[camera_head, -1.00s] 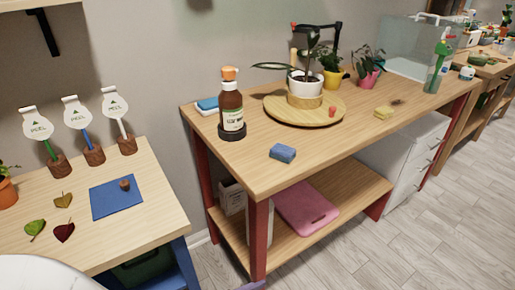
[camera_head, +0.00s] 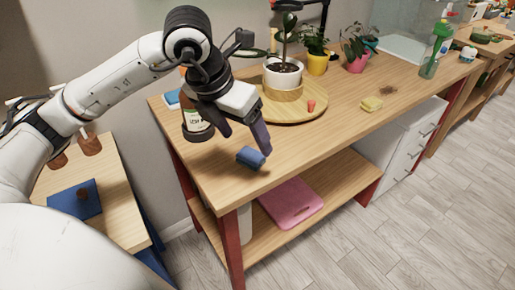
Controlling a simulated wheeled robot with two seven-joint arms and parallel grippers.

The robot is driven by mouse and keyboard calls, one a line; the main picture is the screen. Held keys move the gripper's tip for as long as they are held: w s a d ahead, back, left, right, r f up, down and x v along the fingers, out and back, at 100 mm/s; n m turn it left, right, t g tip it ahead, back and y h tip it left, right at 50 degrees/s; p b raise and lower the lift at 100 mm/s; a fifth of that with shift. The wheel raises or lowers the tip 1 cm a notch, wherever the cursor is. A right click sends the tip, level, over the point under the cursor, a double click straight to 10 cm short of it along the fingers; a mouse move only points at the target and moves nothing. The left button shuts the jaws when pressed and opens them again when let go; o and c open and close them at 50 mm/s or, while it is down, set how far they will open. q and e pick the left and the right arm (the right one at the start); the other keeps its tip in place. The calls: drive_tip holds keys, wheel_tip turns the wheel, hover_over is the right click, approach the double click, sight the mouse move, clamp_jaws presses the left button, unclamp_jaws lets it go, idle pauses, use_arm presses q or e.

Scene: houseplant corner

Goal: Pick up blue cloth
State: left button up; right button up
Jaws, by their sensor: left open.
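The blue cloth (camera_head: 249,158), a small folded block, lies on the wooden bench (camera_head: 330,135) near its left front edge. My left gripper (camera_head: 249,141) hangs just above and behind it, pointing down, with its jaws open. One dark finger reaches down close to the cloth's right end and overlaps it in the picture. I cannot tell whether they touch. My right gripper is not in view.
A round wooden board (camera_head: 300,112) with a white plant pot (camera_head: 283,76) is behind. The bench front between is clear.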

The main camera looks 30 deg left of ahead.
sight(251, 153)
use_arm(q)
drive_tip(key=shift+y, duration=0.4)
drive_tip(key=shift+w+a+p+x, duration=0.1)
drive_tip(key=shift+a+p+x, duration=0.15)
drive_tip(key=shift+x, duration=1.35)
drive_tip(key=shift+w+a+p+x, duration=0.15)
drive_tip(key=shift+a+x, duration=0.2)
drive_tip(key=shift+x, duration=1.25)
drive_tip(key=shift+w+a+p+x, duration=0.15)
drive_tip(key=shift+a+x, duration=0.15)
drive_tip(key=shift+x, duration=1.3)
drive_tip(key=shift+r, duration=0.2)
drive_tip(key=c, duration=1.2)
drive_tip(key=shift+r, duration=0.1)
